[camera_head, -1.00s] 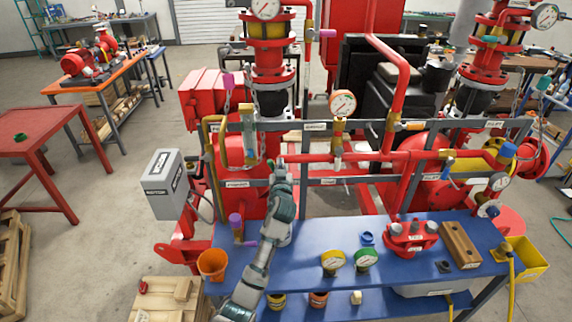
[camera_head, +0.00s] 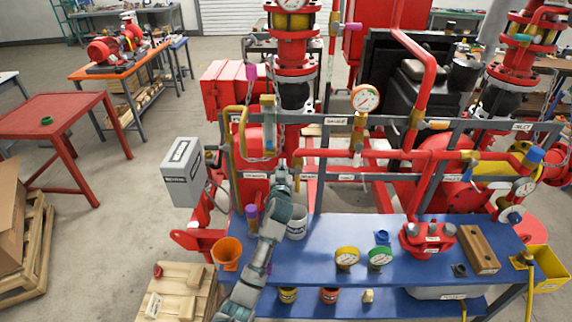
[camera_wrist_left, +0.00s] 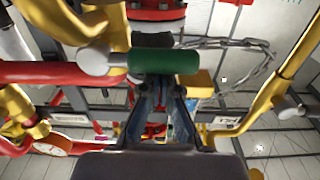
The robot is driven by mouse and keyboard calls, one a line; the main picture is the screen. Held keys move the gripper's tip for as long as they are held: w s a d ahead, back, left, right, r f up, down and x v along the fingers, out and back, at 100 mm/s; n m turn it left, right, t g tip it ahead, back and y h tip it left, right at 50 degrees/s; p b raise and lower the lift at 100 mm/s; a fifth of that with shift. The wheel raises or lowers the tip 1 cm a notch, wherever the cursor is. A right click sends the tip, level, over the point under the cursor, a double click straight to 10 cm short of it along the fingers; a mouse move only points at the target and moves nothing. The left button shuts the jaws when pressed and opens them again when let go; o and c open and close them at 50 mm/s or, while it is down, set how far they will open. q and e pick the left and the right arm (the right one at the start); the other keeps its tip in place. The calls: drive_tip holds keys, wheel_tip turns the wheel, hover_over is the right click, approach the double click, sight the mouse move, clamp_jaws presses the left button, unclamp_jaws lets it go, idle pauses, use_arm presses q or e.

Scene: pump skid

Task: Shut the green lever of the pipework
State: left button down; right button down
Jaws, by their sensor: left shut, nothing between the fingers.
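The green lever (camera_wrist_left: 165,60) shows in the wrist view as a thick green grip lying crosswise, with a grey end at its left. My left gripper (camera_wrist_left: 158,88) is shut and empty, its fingertips right at the grip's near side. I cannot tell whether they touch it. My right gripper is not in view.
A grey box (camera_head: 181,172) stands left of the pipework. A chain (camera_wrist_left: 235,43) and yellow pipes (camera_wrist_left: 280,85) are close by in the wrist view.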

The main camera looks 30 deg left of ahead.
use_arm(q)
drive_tip(key=shift+r+p, duration=0.65)
drive_tip(key=shift+r, duration=0.05)
drive_tip(key=p+v, duration=0.3)
drive_tip(key=v, duration=0.6)
